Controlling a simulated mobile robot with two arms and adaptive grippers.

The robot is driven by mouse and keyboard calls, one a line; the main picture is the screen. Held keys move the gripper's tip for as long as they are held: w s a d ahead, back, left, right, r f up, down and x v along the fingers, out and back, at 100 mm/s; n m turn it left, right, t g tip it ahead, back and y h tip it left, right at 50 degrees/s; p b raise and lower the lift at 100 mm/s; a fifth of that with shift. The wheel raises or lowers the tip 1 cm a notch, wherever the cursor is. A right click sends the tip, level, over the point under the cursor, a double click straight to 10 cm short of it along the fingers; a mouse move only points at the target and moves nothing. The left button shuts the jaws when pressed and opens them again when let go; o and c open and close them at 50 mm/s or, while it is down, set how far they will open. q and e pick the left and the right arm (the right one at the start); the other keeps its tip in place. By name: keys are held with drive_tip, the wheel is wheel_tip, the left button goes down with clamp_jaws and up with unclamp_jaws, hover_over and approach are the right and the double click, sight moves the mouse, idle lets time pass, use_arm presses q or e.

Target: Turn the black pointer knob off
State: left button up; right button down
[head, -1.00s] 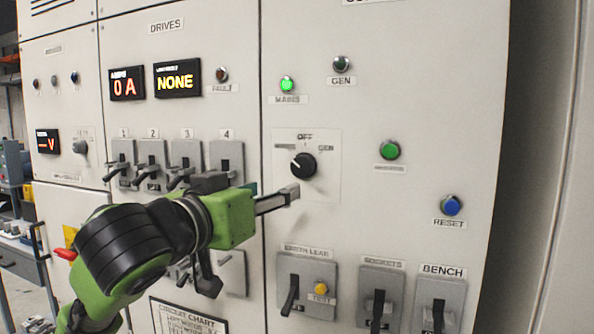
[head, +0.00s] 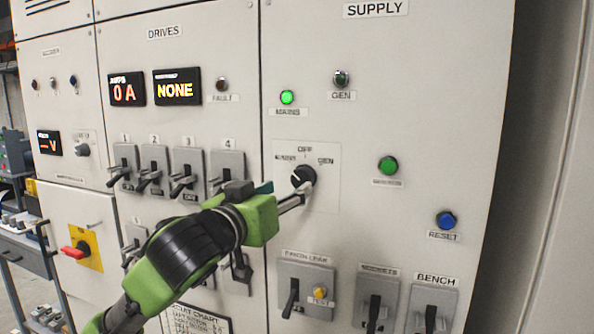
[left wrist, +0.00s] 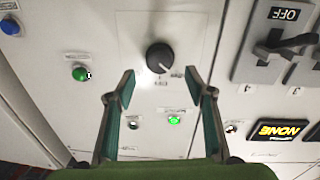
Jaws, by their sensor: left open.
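The black pointer knob (head: 303,178) is on a white plate in the supply panel, below an OFF label, with GEN at its right and another label at its left. It also shows in the left wrist view (left wrist: 160,57), which looks upside down; its white mark there slants towards the label on the lower right, not straight at the middle one. My left gripper (head: 297,197) is just below the knob in the head view. In the left wrist view the gripper (left wrist: 160,88) is open and empty, its fingertips either side of the knob's line and apart from it. My right gripper is out of view.
The mains lamp (head: 287,97) is lit green. A green button (head: 388,165) and a blue reset button (head: 446,219) are to the right of the knob. Drive levers (head: 184,175) stand out at the left, and more levers (head: 290,297) below. A red-handled switch (head: 77,249) is lower left.

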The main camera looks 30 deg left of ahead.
sight(300, 182)
use_arm(q)
drive_tip(key=w, duration=0.2)
drive_tip(key=w+p, duration=0.1)
drive_tip(key=w, duration=0.1)
drive_tip(key=w+a, duration=0.1)
drive_tip(key=w, duration=0.1)
drive_tip(key=shift+w, duration=0.15)
drive_tip(key=shift+c, duration=0.5)
drive_tip(key=c, duration=1)
